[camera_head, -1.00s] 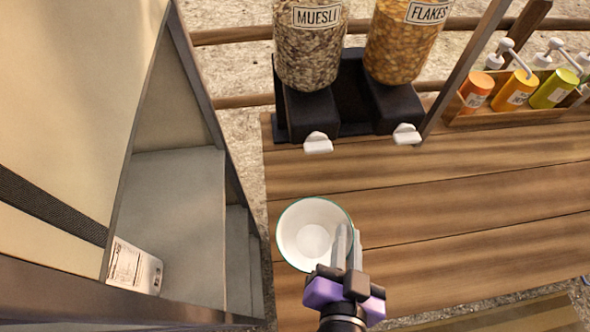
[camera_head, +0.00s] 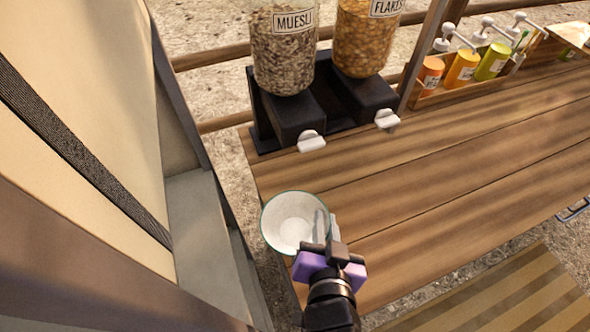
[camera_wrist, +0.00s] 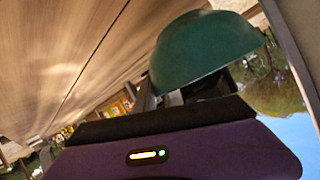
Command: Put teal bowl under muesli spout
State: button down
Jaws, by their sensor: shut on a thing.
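The teal bowl (camera_head: 291,222) shows in the head view with a white inside and a thin green rim. Its teal outside shows in the wrist view (camera_wrist: 205,45). My gripper (camera_head: 326,228) is shut on the bowl's right rim. The bowl is near the left end of the wooden counter (camera_head: 400,190); I cannot tell whether it touches the wood. The muesli dispenser (camera_head: 284,55) stands behind it, labelled MUESLI, with a white spout lever (camera_head: 311,141) on its black base. The bowl is in front of this spout, apart from it.
The flakes dispenser (camera_head: 365,40) stands right of the muesli, with its own white lever (camera_head: 387,118). A wooden rack of sauce bottles (camera_head: 460,70) is further right. A van panel and grey shelf (camera_head: 200,230) border the left. The counter's middle is clear.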

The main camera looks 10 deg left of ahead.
jog(key=w+a+p, duration=0.1)
jog(key=w, duration=0.4)
jog(key=w+a+p, duration=0.1)
jog(key=w, duration=0.5)
jog(key=w+a+p, duration=0.1)
jog(key=w, duration=0.5)
jog(key=shift+r, duration=0.15)
jog(key=shift+f+p, duration=0.35)
jog(key=shift+f, duration=1.5)
jog(key=shift+f, duration=0.15)
jog(key=c, duration=1.5)
grip_release()
jog(key=shift+o, duration=0.2)
